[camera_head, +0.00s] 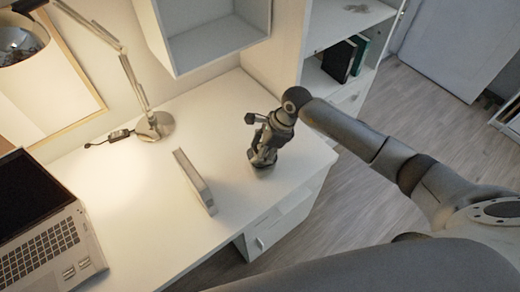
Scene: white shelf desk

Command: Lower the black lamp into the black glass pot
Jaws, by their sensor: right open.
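My right gripper (258,138) is open over the right part of the white desk, pointing down at the end of the arm that comes in from the right. A small dark shape (263,164) is at the desktop just under and beside its fingers. I cannot tell whether this is the black glass pot, the black lamp or part of the gripper. No other black lamp or black glass pot can be made out. My left gripper is not in view.
A metallic desk lamp (135,85) with a round base stands at the back left. An open laptop (45,235) lies at the left front. A thin upright panel (194,181) stands left of my right gripper. A white shelf (215,38) rises behind.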

